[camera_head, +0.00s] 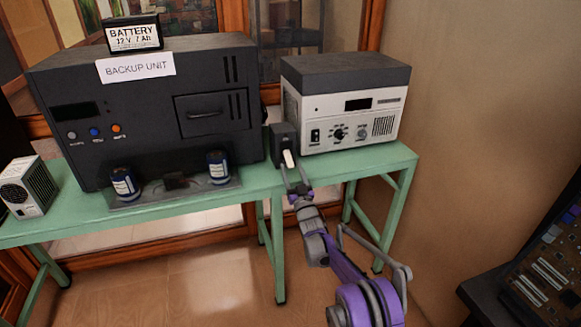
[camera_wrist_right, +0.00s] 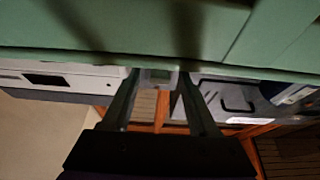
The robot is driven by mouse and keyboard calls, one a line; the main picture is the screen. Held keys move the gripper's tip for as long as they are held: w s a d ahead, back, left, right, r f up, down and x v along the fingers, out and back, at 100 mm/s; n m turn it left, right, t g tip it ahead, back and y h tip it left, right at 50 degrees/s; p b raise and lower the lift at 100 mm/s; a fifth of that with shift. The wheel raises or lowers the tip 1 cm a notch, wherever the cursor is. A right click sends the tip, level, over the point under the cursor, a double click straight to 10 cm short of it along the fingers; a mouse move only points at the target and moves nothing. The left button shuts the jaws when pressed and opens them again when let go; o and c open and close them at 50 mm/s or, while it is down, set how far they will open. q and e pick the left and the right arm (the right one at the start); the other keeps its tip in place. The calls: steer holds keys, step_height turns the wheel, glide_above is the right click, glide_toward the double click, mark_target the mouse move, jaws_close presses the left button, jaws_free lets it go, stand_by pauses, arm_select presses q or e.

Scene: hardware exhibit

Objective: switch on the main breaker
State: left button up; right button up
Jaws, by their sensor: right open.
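The breaker is a small dark box (camera_head: 284,143) on the green bench, between the black backup unit and the white-fronted power unit. A pale lever (camera_head: 288,158) sticks out of its front. My right gripper (camera_head: 295,172) is open just in front of and below the lever, its fingers pointing up at it. I cannot tell whether a finger touches the lever. In the right wrist view, the right gripper's (camera_wrist_right: 156,80) two fingers are spread, with a small greyish shape between the tips that I cannot identify for sure. My left gripper is out of view.
The green bench (camera_head: 100,226) carries the black backup unit (camera_head: 150,90) with a battery (camera_head: 132,34) on top, two blue cylinders in front, the white-fronted power unit (camera_head: 345,110) and a small white box (camera_head: 28,186). Dark equipment (camera_head: 540,270) stands at right. The floor in front is clear.

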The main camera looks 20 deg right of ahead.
steer(key=shift+x, duration=0.85)
jaws_close()
stand_by(0.9)
